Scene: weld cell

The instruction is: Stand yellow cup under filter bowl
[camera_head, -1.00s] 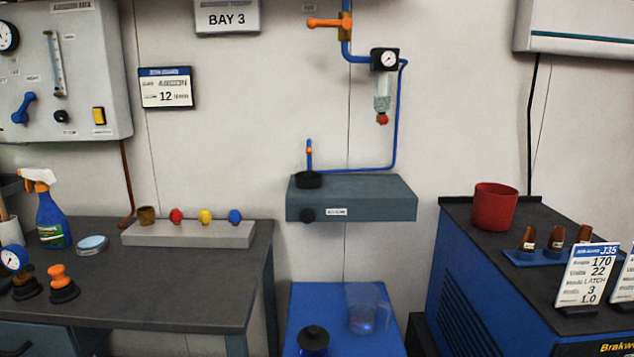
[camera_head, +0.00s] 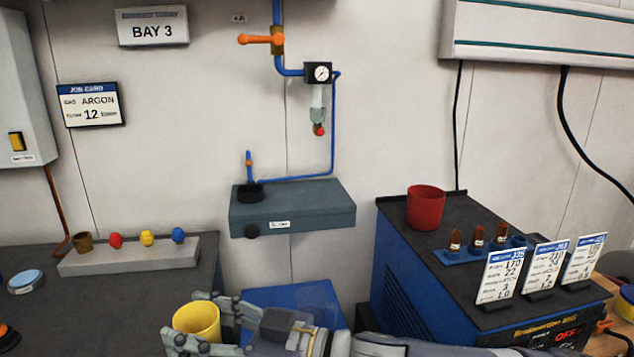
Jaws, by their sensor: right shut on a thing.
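The yellow cup (camera_head: 203,319) is upright at the bottom of the head view, in front of the bench's right end. My right gripper (camera_head: 190,322) comes in from the right and is shut on the cup, with fingers on its near and far sides. The filter bowl (camera_head: 317,97) is a clear vertical bowl with a red drain tip, hanging below a round gauge on the blue wall pipe. The cup is well below and left of it in the picture. My left gripper is not in view.
A grey wall shelf (camera_head: 300,208) sits below the filter. A blue surface (camera_head: 300,295) is partly hidden behind my right gripper. A blue welder (camera_head: 400,262) at right carries a red pot (camera_head: 426,207) and cards. The bench (camera_head: 110,305) at left holds a rack of coloured knobs.

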